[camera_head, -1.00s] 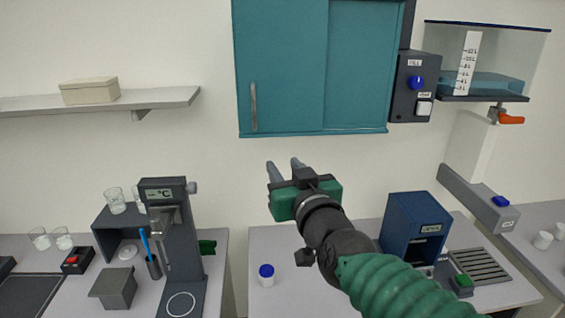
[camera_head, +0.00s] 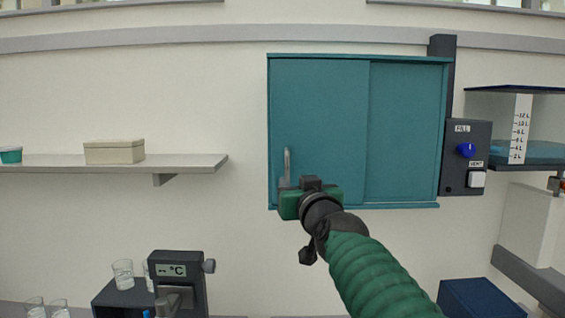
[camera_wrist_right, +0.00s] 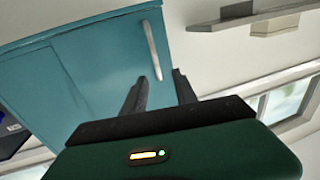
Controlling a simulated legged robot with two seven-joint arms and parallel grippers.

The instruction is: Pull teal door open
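The teal door (camera_head: 318,120) is the left panel of a teal wall cabinet and looks closed. Its upright metal handle (camera_head: 287,164) is near the door's left edge. My right gripper (camera_head: 289,183) is at the handle's lower part in the head view, and its green body hides the handle's lower end. In the right wrist view the two dark fingers (camera_wrist_right: 161,92) stand apart, with the lower end of the handle (camera_wrist_right: 153,50) just beyond the gap between their tips. Contact with the handle cannot be told. My left gripper is not in view.
A second teal panel (camera_head: 408,130) is right of the door. A dark control box (camera_head: 466,150) with a blue knob is right of the cabinet. A shelf (camera_head: 200,162) with a beige box (camera_head: 114,151) is to the left. Bare wall lies between shelf and cabinet.

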